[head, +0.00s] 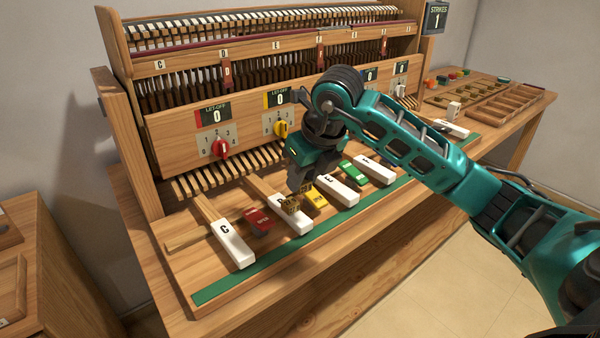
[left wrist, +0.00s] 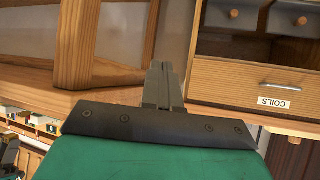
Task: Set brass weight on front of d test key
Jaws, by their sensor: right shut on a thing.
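The white D test key (head: 299,225) is in the head view, between the red key and the yellow key. A small brass weight (head: 290,205) is at the front part of this key and covers most of its letter. I cannot tell if the weight touches the key. My right gripper (head: 296,194) points down at the key row and is shut on the weight; its fingers are small and dark here. My left gripper (left wrist: 163,88) shows only in the left wrist view, its fingers together with nothing between them, away from the keys.
The white C key (head: 232,244) and red key (head: 257,221) lie left of the D key; the yellow key (head: 316,198) and white E key (head: 339,190) lie right. A green strip (head: 262,262) runs along the front. A wooden tray (head: 500,100) stands at right.

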